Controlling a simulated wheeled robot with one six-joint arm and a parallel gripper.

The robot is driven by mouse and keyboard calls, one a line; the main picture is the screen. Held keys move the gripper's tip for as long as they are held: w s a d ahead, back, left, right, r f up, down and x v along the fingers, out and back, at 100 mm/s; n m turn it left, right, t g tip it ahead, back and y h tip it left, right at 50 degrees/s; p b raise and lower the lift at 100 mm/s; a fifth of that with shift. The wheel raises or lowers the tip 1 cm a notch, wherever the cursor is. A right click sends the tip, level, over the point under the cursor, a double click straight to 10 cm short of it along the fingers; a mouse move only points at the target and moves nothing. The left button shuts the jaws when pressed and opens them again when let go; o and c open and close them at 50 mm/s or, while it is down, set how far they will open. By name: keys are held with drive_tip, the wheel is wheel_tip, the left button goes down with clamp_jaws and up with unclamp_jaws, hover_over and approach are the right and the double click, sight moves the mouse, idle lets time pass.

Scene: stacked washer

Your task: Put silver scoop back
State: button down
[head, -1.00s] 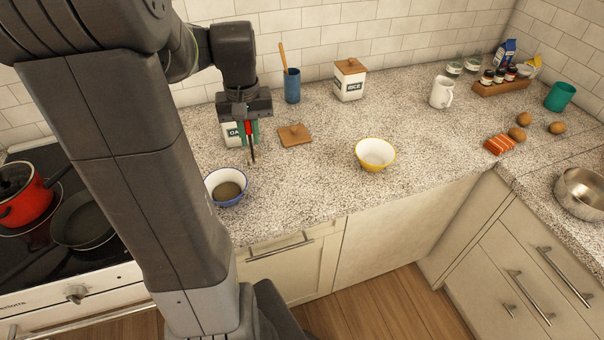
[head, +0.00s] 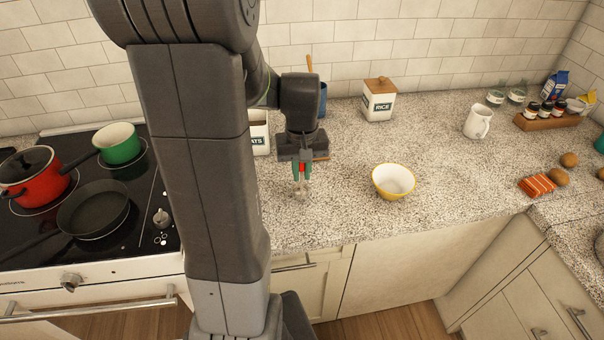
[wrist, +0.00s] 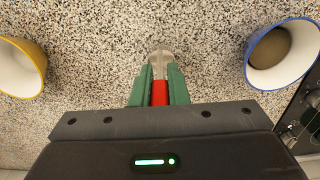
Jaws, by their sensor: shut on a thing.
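My gripper (head: 301,172) has green fingers shut on the red handle of the silver scoop (head: 300,188). In the wrist view my gripper (wrist: 155,88) points at the counter, with the scoop's silver end (wrist: 160,57) beyond the fingertips. The scoop is over bare counter; I cannot tell its exact height. The white OATS canister (head: 260,137) stands behind and left of my gripper, partly hidden by my arm, its top open. Its wooden lid (head: 321,157) lies mostly hidden behind my gripper.
A yellow-rimmed bowl (head: 393,181) is to the right. A blue-rimmed bowl (wrist: 285,55) with brown contents shows in the wrist view. A blue cup (head: 318,103) and RICE canister (head: 378,101) stand behind. A mug (head: 478,122) is farther right.

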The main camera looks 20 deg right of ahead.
drive_tip(key=shift+f, duration=0.75)
drive_tip(key=shift+f, duration=0.2)
drive_tip(key=c, duration=1.4)
unclamp_jaws()
drive_tip(key=shift+r, duration=0.1)
wheel_tip(320, 180, up, 12)
drive_tip(key=shift+r, duration=0.15)
